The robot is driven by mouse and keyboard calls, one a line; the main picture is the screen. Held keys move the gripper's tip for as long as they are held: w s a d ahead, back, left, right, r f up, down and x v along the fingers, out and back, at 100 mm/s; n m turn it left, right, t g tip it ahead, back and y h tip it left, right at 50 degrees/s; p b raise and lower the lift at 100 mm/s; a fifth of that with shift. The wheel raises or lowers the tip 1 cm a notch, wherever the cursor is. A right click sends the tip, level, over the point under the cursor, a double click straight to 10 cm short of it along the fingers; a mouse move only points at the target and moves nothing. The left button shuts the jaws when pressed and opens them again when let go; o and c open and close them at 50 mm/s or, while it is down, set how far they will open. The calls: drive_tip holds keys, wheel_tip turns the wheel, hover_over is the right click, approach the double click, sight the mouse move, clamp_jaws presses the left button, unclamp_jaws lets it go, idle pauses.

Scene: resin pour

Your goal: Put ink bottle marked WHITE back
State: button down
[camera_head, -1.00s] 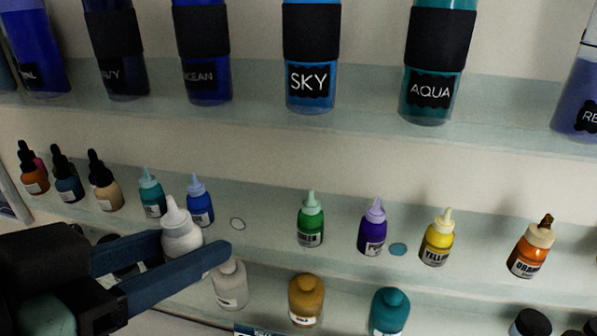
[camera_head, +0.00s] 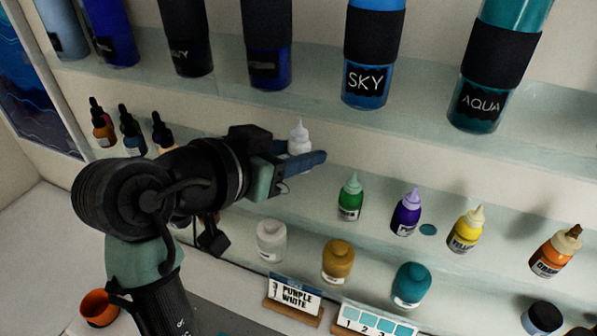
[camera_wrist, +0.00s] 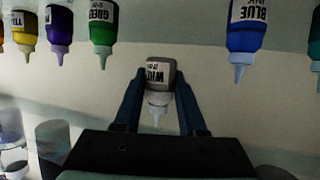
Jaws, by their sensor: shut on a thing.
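My gripper (camera_head: 303,153) is shut on the white ink bottle (camera_head: 299,138), at the middle shelf just left of the green bottle (camera_head: 350,197). In the wrist view, which is upside down, the white bottle (camera_wrist: 159,78) with its label sits between both fingers of my gripper (camera_wrist: 160,90). It lines up with the gap between the green bottle (camera_wrist: 103,25) and the blue bottle (camera_wrist: 246,25). In the head view my arm hides the blue bottle and the shelf spot under the white bottle. I cannot tell whether its base touches the shelf.
The purple bottle (camera_head: 406,212), yellow bottle (camera_head: 466,229) and orange bottle (camera_head: 556,250) stand further right on the same shelf. Large bottles, including SKY (camera_head: 369,60), stand above. Jars, including an ochre one (camera_head: 338,261), stand below. A PURPLE WHITE card (camera_head: 294,295) is lower down.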

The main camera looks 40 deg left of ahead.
sight(298, 200)
wheel_tip(298, 200, down, 5)
drive_tip(key=shift+s+f+p, duration=0.1)
drive_tip(key=shift+p, duration=0.55)
drive_tip(key=shift+f+p, duration=0.1)
drive_tip(key=shift+p, duration=0.3)
drive_tip(key=shift+w+f, duration=0.2)
drive_tip(key=shift+f, duration=0.05)
drive_tip(key=shift+f, duration=0.2)
drive_tip(key=shift+c, duration=2.3)
unclamp_jaws()
